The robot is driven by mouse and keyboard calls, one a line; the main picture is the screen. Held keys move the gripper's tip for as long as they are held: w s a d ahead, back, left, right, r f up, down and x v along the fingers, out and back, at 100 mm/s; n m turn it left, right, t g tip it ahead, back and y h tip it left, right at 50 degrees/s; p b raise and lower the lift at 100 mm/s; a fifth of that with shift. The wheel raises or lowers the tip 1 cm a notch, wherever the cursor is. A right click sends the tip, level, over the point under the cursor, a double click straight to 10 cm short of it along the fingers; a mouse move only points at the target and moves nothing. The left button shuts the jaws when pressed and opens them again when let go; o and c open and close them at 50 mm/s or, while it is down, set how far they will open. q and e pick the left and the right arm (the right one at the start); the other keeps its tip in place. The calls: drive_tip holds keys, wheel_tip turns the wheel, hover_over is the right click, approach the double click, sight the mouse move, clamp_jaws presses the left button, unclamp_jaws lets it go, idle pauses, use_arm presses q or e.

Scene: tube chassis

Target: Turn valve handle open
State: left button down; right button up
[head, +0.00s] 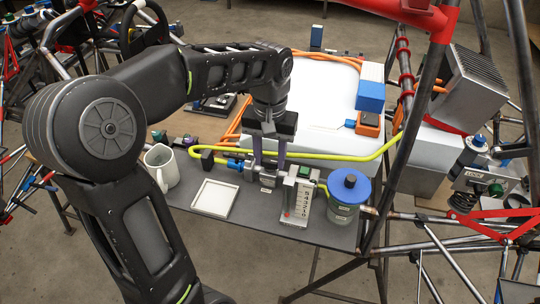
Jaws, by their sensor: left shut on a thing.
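My left arm comes in from the left and reaches over the grey work surface. My left gripper (269,162) points down, with its two fingers straddling the top of a small valve (268,181) in the yellow hose line. It is shut on the valve handle, which is mostly hidden between the fingers, so its angle cannot be told. A blue fitting (234,163) sits just left of the fingers. My right gripper is not in view.
A flow meter (299,197) and a blue-lidded jar (346,192) stand close on the right. A white mug (161,166) and a square white tray (214,198) are on the left. Red and bare chassis tubes (404,130) rise on the right. A white box (322,88) stands behind.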

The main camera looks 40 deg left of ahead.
sight(270, 160)
use_arm(q)
drive_tip(key=c, duration=0.9)
unclamp_jaws()
wheel_tip(270, 160, up, 8)
drive_tip(key=shift+f+p, duration=0.1)
drive_tip(key=shift+p, duration=0.4)
